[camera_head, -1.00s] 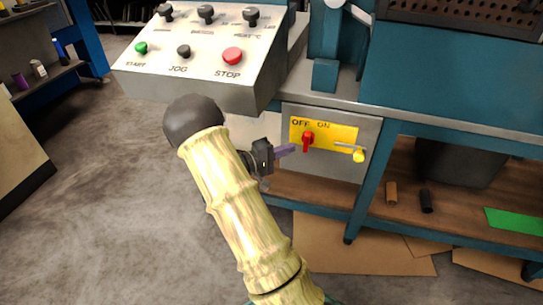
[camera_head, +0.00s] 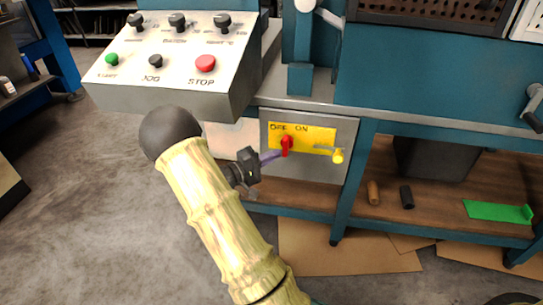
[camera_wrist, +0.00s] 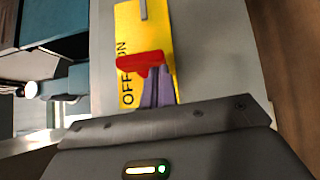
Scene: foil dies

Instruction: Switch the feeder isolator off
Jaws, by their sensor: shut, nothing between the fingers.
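The feeder isolator is a red handle (camera_head: 286,146) on a yellow plate (camera_head: 318,134) marked OFF and ON, on a grey box under the press bench. In the head view the handle stands about upright, its upper end near the gap between the two words. In the wrist view the red handle (camera_wrist: 140,62) lies across the plate beside the lettering. My gripper (camera_head: 280,153) is shut and empty, its purple fingers at the left side of the handle. In the wrist view the fingertips (camera_wrist: 158,72) are at the handle, apparently touching; exact contact is unclear.
The sloped control panel (camera_head: 165,70) with the red STOP button (camera_head: 205,63) overhangs to the upper left. A shelf below holds small cylinders (camera_head: 406,196) and a green piece (camera_head: 497,211). Floor at left is clear.

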